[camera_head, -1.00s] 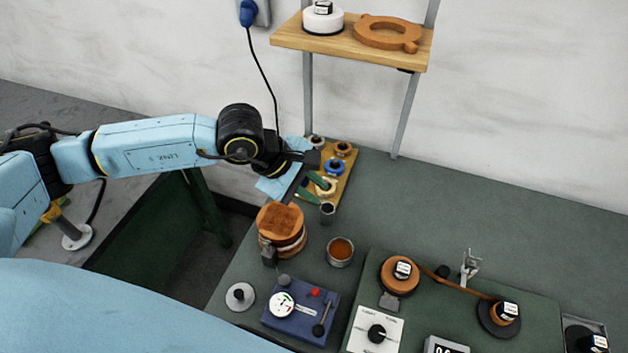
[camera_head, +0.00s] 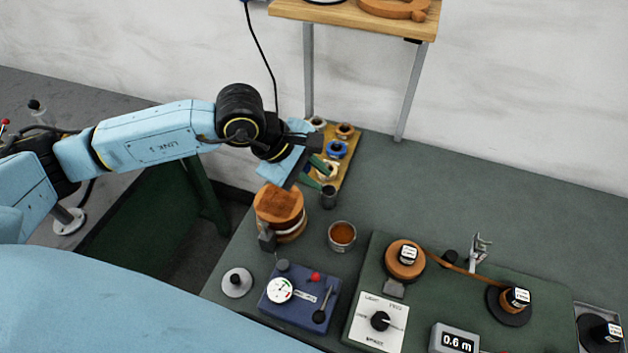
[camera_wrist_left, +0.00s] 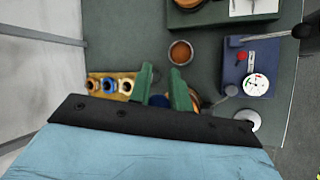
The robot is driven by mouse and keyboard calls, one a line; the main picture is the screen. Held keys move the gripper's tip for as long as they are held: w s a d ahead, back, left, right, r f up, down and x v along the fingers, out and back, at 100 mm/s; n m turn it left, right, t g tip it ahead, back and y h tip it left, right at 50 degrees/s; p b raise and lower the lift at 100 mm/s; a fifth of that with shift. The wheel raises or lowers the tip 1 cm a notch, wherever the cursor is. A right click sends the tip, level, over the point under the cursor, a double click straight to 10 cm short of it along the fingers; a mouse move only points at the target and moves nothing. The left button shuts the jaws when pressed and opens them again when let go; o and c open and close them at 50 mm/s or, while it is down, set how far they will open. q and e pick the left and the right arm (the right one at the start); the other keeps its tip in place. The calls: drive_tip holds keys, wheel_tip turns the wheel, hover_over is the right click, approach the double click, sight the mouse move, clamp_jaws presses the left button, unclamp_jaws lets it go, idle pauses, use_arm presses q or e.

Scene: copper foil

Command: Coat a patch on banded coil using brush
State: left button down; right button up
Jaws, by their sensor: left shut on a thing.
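The banded coil (camera_head: 290,224), an orange-brown drum with a pale band and a darker patch on top, stands at the bench's left edge. My left gripper (camera_head: 313,178) has green fingers and is just above and behind the coil, near the spool tray. It is shut on the brush, which is mostly hidden; a dark blue piece of it (camera_wrist_left: 159,101) shows between the fingers in the left wrist view. A dark slim part slants towards the coil top; I cannot tell whether it touches. A pot of amber-brown liquid (camera_head: 342,235) stands right of the coil. My right gripper is not seen.
A wooden tray of spools (camera_head: 346,165) lies behind, with a small dark cup (camera_head: 328,197) in front. A blue gauge box (camera_head: 300,300) and a weight (camera_head: 237,281) stand in front. A green winding board (camera_head: 460,285) fills the right.

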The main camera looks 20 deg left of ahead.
use_arm(q)
drive_tip(key=shift+f, duration=0.15)
drive_tip(key=shift+a+f+b, duration=0.95)
drive_tip(key=shift+a+f, duration=1.15)
drive_tip(key=shift+f, duration=1.5)
drive_tip(key=shift+d+r+p, duration=0.45)
drive_tip(key=shift+d+r, duration=0.25)
drive_tip(key=shift+r, duration=0.6)
drive_tip(key=shift+d+r+p, duration=0.4)
drive_tip(key=shift+d+r, duration=0.25)
drive_tip(key=shift+r, duration=0.6)
drive_tip(key=shift+d+r+p, duration=0.45)
drive_tip(key=shift+d+r, duration=0.25)
drive_tip(key=shift+r, duration=0.6)
